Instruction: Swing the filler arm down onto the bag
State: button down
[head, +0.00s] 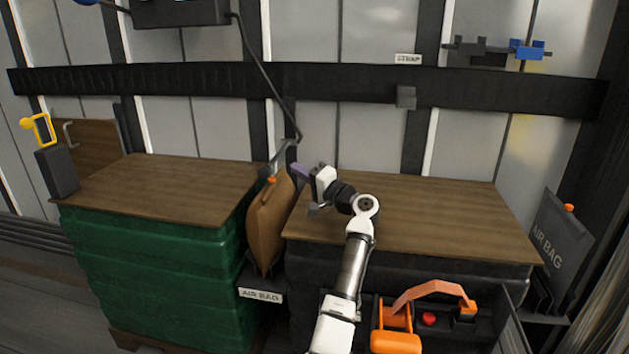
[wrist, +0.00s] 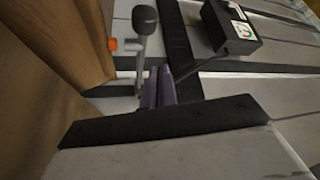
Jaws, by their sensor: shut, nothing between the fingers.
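The brown air bag (head: 268,228) stands upright in the gap between the two crates, with an orange valve (head: 271,181) at its top. The grey filler arm (head: 283,153) is just above the bag's top, with a dark hose running up from it. In the wrist view a grey lever with a dark rounded end (wrist: 145,20) stands beside the orange valve (wrist: 114,44) and the brown bag (wrist: 40,100). My gripper (head: 297,171) is just right of the filler arm. Its purple fingers (wrist: 158,85) are shut and empty, close to the lever; contact cannot be told.
A green crate (head: 160,275) is left of the bag and a black crate (head: 400,262) right, both with wooden tops. A dark wall box (head: 180,12) holds the hose. An orange-handled tool (head: 397,340) lies in front. A folded air bag (head: 562,245) stands far right.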

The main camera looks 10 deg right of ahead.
jog(key=v, duration=0.5)
jog(key=shift+s+d, duration=0.25)
